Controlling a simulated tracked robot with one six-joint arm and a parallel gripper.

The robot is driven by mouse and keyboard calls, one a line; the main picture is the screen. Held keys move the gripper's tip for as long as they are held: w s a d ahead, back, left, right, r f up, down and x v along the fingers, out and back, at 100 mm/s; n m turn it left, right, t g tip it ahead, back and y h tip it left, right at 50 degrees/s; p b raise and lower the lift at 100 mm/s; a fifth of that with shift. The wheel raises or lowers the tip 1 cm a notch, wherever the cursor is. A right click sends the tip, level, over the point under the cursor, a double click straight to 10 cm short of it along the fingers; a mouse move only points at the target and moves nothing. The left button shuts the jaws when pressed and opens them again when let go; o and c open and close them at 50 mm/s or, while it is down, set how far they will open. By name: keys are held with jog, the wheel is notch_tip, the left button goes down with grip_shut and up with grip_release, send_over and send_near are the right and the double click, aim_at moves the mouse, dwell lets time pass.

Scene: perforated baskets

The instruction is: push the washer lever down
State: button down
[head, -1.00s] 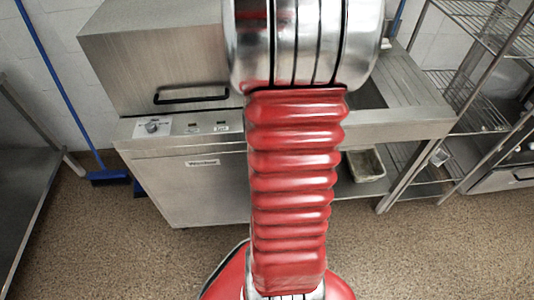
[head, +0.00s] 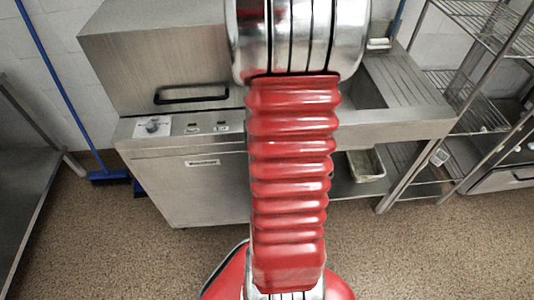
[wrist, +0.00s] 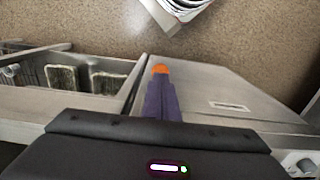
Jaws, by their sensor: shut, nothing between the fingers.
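The washer (head: 160,62) is a boxy stainless steel unit with a hood over a lower cabinet. Its lever (head: 192,95) is a black bar handle across the lower front of the hood, left of my arm in the head view. The wrist view shows the cabinet front with its label (wrist: 230,106), but I cannot make out the lever there. My gripper (wrist: 160,70) shows in the wrist view as dark purple fingers with an orange tip. It is shut and empty, over the cabinet's side edge. My arm hides the gripper in the head view.
A control knob (head: 152,127) sits on the panel below the hood. A steel sink counter (head: 400,95) adjoins on the right, with a tray (head: 366,165) on its lower shelf. Wire shelves (head: 470,100) stand at the right. A blue broom (head: 60,95) leans at the left. The foreground floor is clear.

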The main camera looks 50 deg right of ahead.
jog(key=shift+f, duration=2.6)
jog(key=shift+a, duration=0.1)
jog(key=shift+r, duration=0.1)
notch_tip(320, 180, up, 12)
dwell(0.4)
dwell(0.5)
jog(key=w+a+r+n+t, duration=0.1)
jog(key=a+r, duration=0.4)
jog(key=a, duration=0.5)
jog(key=w+a+r+n+t, duration=0.1)
jog(key=a+r+n, duration=0.4)
jog(key=a, duration=0.5)
jog(key=a+r+n+t, duration=0.3)
jog(key=a+r, duration=0.3)
jog(key=a, duration=0.4)
jog(key=shift+w+n+t, duration=0.3)
jog(key=shift+w+n, duration=0.1)
